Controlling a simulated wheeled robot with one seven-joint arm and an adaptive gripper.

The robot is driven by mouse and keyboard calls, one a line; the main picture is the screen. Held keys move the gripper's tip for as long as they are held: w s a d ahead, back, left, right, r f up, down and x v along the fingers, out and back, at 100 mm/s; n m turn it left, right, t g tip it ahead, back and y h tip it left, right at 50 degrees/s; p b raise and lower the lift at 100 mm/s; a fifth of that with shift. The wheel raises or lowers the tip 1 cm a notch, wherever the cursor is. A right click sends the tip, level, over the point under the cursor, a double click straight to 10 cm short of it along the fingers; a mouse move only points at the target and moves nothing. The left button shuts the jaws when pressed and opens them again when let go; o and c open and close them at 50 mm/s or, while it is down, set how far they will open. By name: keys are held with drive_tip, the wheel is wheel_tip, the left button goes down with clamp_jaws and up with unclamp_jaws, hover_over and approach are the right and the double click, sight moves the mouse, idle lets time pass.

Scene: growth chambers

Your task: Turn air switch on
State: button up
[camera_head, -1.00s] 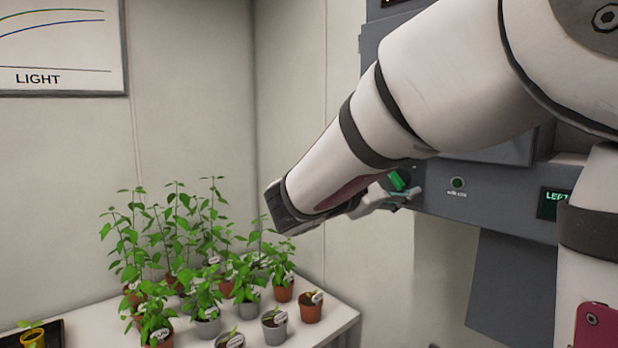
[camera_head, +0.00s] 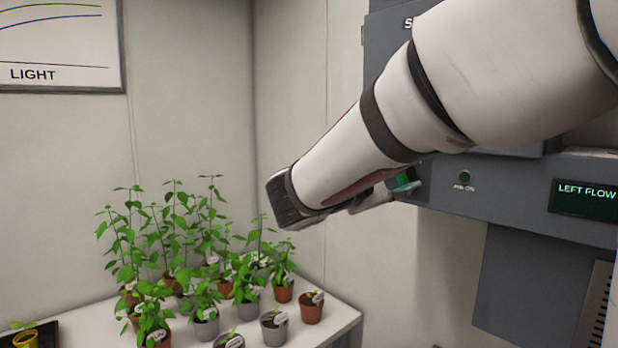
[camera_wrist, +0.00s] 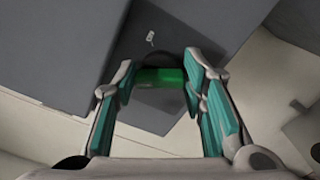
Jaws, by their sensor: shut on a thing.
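The air switch is a green handle (camera_head: 403,180) on a dark round base, at the left end of the grey control panel. In the wrist view the green handle (camera_wrist: 160,76) lies crosswise between the fingertips. My gripper (camera_wrist: 159,72) is shut on it, one teal-padded finger at each end. In the head view my gripper (camera_head: 407,188) is partly hidden behind my forearm, with a teal fingertip showing at the handle. A small round lamp (camera_head: 465,177), with a label below that seems to read AIR ON, sits right of the switch and looks dark green.
The grey panel (camera_head: 500,190) carries a LEFT FLOW display (camera_head: 585,200) at the right. Several potted plants stand on a white table (camera_head: 335,318) at lower left, below my forearm. A LIGHT chart (camera_head: 60,45) hangs on the wall.

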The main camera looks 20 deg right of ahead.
drive_tip(key=m+b, duration=0.4)
drive_tip(key=b, duration=0.3)
drive_tip(key=m+b, duration=0.5)
drive_tip(key=b, duration=0.3)
drive_tip(key=f+m+b, duration=0.1)
drive_tip(key=m+b, duration=0.4)
drive_tip(key=b, duration=0.2)
drive_tip(key=shift+r+m+b, duration=0.15)
drive_tip(key=shift+m+b, duration=0.35)
drive_tip(key=shift+b, duration=0.05)
drive_tip(key=o, duration=1.2)
drive_tip(key=shift+a, duration=0.1)
drive_tip(key=v, duration=1.2)
